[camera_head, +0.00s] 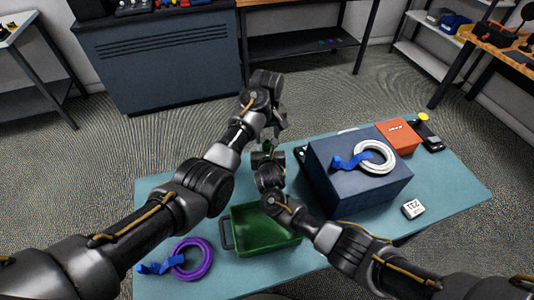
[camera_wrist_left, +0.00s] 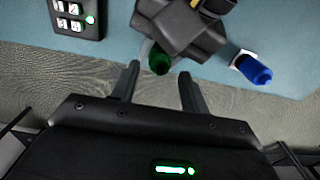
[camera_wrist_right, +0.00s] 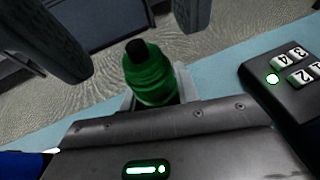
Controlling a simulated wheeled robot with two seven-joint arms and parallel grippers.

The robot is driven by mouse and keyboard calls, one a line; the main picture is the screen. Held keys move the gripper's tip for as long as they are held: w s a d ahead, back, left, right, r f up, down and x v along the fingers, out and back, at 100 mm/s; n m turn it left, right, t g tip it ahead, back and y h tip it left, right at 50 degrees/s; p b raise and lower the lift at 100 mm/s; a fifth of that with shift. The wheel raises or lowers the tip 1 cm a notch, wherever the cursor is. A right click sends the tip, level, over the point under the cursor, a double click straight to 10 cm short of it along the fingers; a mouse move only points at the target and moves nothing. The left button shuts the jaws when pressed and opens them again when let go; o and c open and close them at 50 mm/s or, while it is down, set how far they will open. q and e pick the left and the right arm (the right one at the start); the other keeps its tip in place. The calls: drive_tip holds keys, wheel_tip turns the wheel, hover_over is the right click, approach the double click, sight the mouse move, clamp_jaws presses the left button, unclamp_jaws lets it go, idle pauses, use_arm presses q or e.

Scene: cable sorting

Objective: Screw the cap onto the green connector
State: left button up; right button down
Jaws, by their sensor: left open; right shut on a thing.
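The green connector (camera_wrist_right: 150,75) stands roughly upright in my right gripper (camera_wrist_right: 155,88), with a dark end at its top. My right gripper is shut on it, above the far edge of the table. I cannot tell whether that dark end is the cap. My left gripper (camera_wrist_left: 160,74) is open, and its fingers are apart on either side of a round green end (camera_wrist_left: 159,60) in the left wrist view. Both grippers meet near the far table edge in the head view, where the left gripper (camera_head: 278,122) is above the right one and a bit of green (camera_head: 266,146) shows.
A green tray (camera_head: 228,213) stands at the front. A dark blue box (camera_head: 365,195) bears a white cable coil (camera_head: 388,165). A black number device (camera_wrist_right: 285,78) lies near the grippers. A purple cable (camera_head: 205,262), a red box (camera_head: 400,135) and a white block (camera_head: 412,209) lie around.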

sight(267, 141)
use_arm(q)
drive_tip(key=shift+f, duration=1.7)
drive_tip(key=shift+c, duration=0.3)
clamp_jaws()
drive_tip(key=m, duration=0.6)
drive_tip(key=shift+m, duration=0.4)
drive_tip(key=shift+o, duration=0.7)
unclamp_jaws()
drive_tip(key=shift+r, duration=0.15)
